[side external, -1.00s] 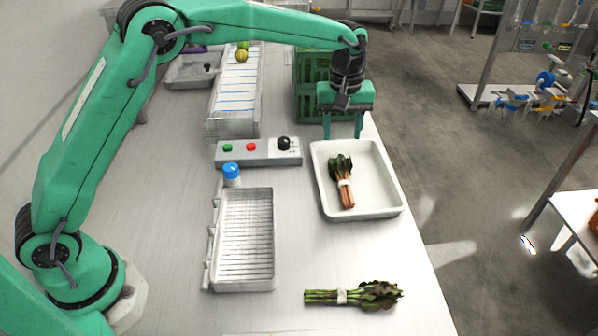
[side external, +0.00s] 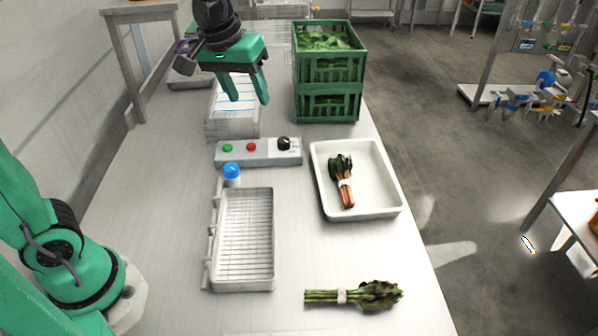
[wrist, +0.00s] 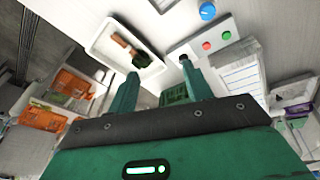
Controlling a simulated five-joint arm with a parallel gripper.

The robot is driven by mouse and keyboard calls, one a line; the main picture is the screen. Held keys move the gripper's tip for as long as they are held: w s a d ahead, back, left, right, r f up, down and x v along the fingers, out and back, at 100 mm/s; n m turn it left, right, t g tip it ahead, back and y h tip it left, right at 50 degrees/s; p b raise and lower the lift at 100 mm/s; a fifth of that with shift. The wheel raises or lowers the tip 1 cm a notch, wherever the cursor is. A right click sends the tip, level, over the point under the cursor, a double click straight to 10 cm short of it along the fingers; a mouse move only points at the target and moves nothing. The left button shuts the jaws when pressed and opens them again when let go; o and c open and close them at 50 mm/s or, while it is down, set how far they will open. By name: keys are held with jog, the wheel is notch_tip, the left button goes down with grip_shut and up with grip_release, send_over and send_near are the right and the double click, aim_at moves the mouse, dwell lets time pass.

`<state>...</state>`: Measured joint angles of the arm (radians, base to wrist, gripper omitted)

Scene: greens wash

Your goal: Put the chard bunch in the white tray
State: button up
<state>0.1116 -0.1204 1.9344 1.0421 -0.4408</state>
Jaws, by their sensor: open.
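The white tray (side external: 385,205) stands at the right side of the table. A bunch with dark green leaves and reddish-orange stems (side external: 344,182), which looks like the chard, lies inside it with a pale band around the stems. The tray (wrist: 99,44) and the bunch (wrist: 130,46) also show in the wrist view. A second bunch, with green stems and a white band (side external: 355,295), lies on the table in front of the tray.
A wire rack tray (side external: 244,240) lies left of the white tray. Stacked green crates (side external: 328,105) holding greens stand at the back right. Table space around the front bunch is clear.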

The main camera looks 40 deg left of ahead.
jog(key=s+a+f+m+t, duration=0.1)
jog(key=s+a+m, duration=0.1)
jog(key=s, duration=0.5)
jog(key=s+a+f+m+t, duration=0.1)
jog(key=s+a+f, duration=0.1)
jog(key=s, duration=0.6)
jog(key=shift+s+a+f+m, duration=0.15)
jog(key=shift+s+f+m, duration=0.15)
jog(key=shift+m, duration=0.1)
dwell(0.4)
